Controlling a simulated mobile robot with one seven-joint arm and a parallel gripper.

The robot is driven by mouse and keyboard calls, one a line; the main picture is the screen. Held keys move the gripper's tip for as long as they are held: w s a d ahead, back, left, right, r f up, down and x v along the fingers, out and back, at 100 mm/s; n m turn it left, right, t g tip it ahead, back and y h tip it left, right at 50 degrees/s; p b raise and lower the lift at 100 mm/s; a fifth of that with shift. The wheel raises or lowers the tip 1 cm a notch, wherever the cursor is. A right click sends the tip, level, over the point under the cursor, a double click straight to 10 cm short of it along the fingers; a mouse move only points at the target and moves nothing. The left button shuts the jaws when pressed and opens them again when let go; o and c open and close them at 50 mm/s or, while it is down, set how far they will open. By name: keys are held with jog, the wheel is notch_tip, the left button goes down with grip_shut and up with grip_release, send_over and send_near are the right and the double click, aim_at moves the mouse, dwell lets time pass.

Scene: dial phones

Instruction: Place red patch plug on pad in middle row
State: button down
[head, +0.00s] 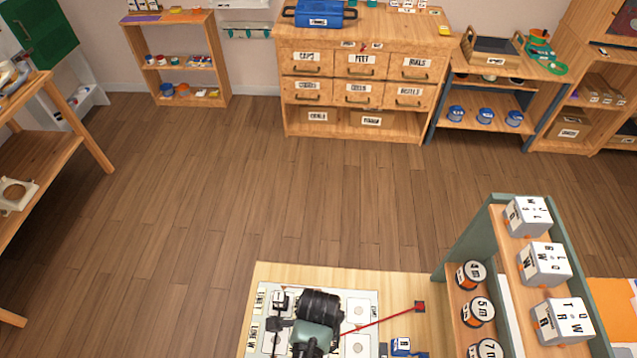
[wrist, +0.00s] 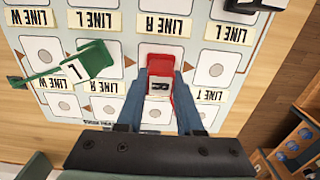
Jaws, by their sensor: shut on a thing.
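My gripper (wrist: 161,82) is shut on the red patch plug (wrist: 157,57), which has a white face marked R. In the wrist view the plug is between the two blue-grey fingers, over the pale board (wrist: 118,92) with rows of labelled pads. It covers part of a pad; I cannot tell whether it touches. A green plug (wrist: 90,60) marked L lies tilted across pads to its left. In the head view my gripper (head: 318,310) is over the board (head: 368,297) and hides the red plug. A red cord (head: 385,319) runs right from it.
A blue plug (head: 402,347) lies on the table (head: 410,287) right of the board. A shelf with spools (head: 471,274) and white boxes (head: 545,264) stands at the table's right. A black object (wrist: 252,5) is at the board's edge. The wooden floor beyond is clear.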

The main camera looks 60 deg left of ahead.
jog(key=shift+f, duration=0.2)
jog(key=c, duration=0.5)
grip_release()
jog(key=shift+r, duration=0.1)
jog(key=shift+c, duration=0.2)
jog(key=shift+r, duration=0.1)
